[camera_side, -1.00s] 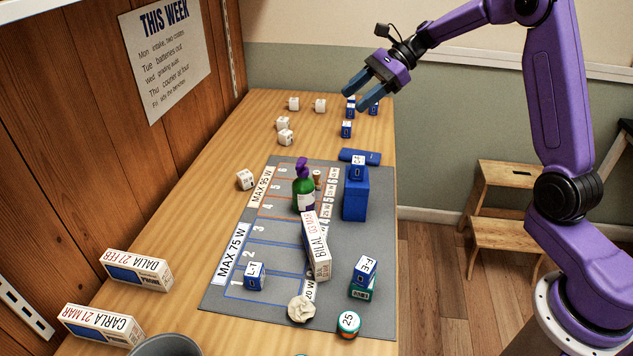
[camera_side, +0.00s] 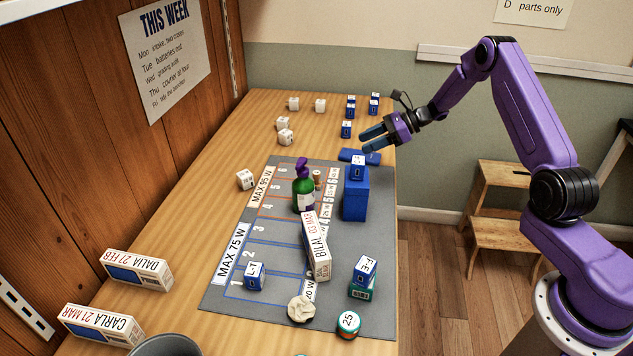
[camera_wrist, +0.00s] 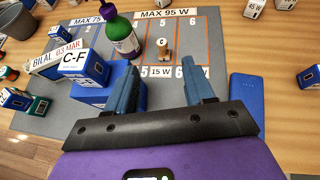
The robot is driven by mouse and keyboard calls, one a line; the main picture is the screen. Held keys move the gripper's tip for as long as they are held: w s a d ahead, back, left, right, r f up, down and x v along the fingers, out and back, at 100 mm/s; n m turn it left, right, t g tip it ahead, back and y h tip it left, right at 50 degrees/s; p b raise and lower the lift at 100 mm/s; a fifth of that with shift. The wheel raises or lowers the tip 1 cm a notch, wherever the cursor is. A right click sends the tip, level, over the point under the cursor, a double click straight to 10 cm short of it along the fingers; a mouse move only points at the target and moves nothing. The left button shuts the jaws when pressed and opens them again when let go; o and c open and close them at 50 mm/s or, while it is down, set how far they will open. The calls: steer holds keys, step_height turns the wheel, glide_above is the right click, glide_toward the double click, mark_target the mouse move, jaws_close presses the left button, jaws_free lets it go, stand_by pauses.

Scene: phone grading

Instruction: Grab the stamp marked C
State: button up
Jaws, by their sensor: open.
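The stamp marked C (camera_wrist: 163,47) is a small wooden piece with a pale top bearing a C. It stands upright on the grey mat (camera_wrist: 224,50) near the 15 W label, beside the green bottle. In the side view the stamp (camera_side: 317,180) is small and brown, just right of the bottle, its letter unreadable. My gripper (camera_side: 368,140) is open and empty, above the far right part of the table. In the wrist view the fingers of my gripper (camera_wrist: 163,80) are spread, with the stamp ahead of the gap, apart from both.
A green bottle with a purple pump (camera_side: 303,190) stands close to the stamp. A blue box (camera_side: 356,200) with a small labelled box on top stands right of it. A flat blue slab (camera_wrist: 247,92) lies nearby. Small white and blue boxes sit at the far table end.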

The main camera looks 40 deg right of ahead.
step_height(320, 180, down, 2)
glide_toward(317, 172)
steer(key=x, duration=0.5)
steer(key=shift+a, duration=0.1)
steer(key=x, duration=0.3)
steer(key=shift+a+f, duration=0.2)
steer(key=shift+f, duration=0.3)
steer(key=shift+x, duration=0.8)
steer(key=shift+w, duration=0.1)
jaws_close()
